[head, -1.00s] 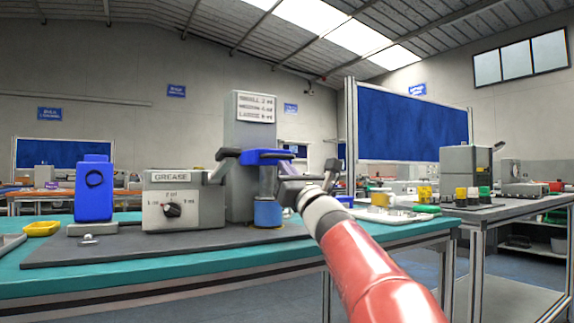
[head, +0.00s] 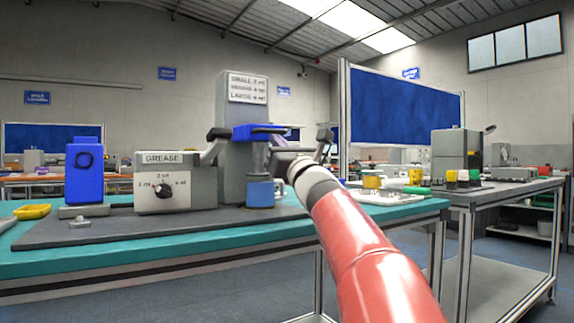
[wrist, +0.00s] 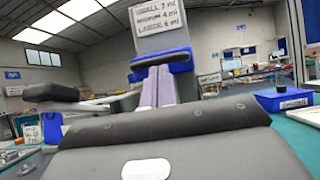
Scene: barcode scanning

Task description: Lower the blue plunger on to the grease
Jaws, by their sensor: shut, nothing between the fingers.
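The blue plunger (head: 257,132) is a crosspiece on the front of the grey column press, with a dark handle (head: 213,146) at its left. A blue pot (head: 260,194) stands below it on the grey base, with a visible gap between them. What is inside the pot is hidden. My gripper (head: 272,158) is shut and empty, at the right of the press. In the wrist view its two fingers (wrist: 159,85) lie side by side, their tips just below the blue plunger (wrist: 163,60). I cannot tell whether they touch it.
The white GREASE box (head: 180,190) with a dial stands left of the press. A blue bottle-shaped block (head: 86,170) and a yellow tray (head: 33,211) are farther left. A tray with small items (head: 385,194) lies to the right on the teal bench (head: 160,254).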

